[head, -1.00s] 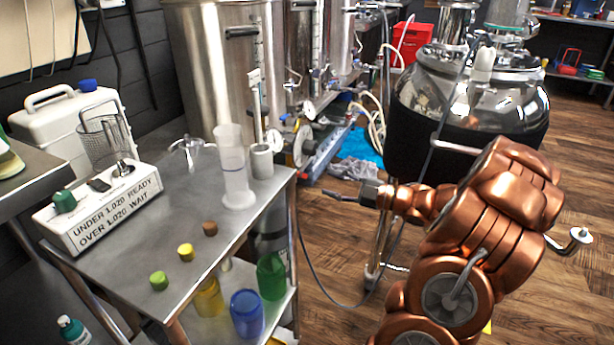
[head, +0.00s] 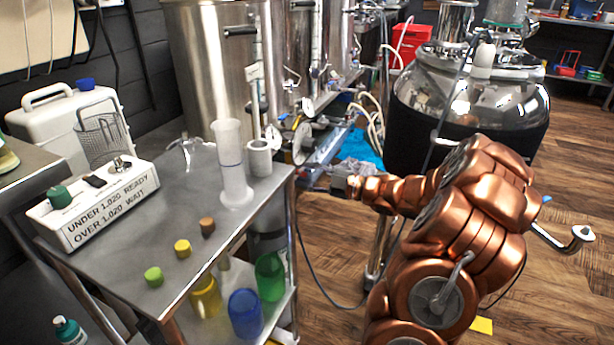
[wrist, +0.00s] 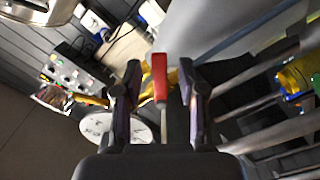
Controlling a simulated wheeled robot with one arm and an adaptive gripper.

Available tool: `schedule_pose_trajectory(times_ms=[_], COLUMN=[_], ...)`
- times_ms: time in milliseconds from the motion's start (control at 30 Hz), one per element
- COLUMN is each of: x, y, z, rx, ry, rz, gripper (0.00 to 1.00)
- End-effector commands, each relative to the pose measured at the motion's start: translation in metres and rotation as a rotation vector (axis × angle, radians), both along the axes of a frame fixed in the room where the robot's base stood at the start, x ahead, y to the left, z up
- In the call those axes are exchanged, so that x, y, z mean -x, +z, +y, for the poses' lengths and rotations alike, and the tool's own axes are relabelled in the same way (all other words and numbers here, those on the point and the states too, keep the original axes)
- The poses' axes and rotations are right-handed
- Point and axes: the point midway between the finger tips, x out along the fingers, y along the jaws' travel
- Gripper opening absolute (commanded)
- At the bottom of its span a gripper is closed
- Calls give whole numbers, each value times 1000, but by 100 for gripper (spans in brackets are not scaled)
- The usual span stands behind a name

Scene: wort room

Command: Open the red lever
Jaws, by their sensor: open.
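The red lever (wrist: 159,78) shows in the wrist view as a narrow red handle on a thin metal stem. It appears in the gap between the two fingers of my gripper (wrist: 160,92), which are apart. I cannot tell how deep the lever lies between them, and no contact shows. In the head view my gripper (head: 326,177) is at the end of the copper arm, just right of the steel table's back right corner. I cannot make out the red lever in the head view.
The steel table (head: 175,235) holds a clear cylinder (head: 232,165), a small white cup and several coloured stoppers. Steel tanks (head: 215,70) with gauges and hoses stand behind. A large round vessel (head: 470,95) stands behind my arm. Wooden floor lies open at the right.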

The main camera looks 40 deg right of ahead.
Motion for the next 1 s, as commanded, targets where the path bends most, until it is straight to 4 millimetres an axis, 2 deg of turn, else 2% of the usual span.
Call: schedule_pose_trajectory(times_ms=[133,500,1000], x=[0,0,1], y=[0,0,0], z=[0,0,1], rx=[0,0,-39], ry=[0,0,1], rz=[0,0,26], gripper=[39,0,0])
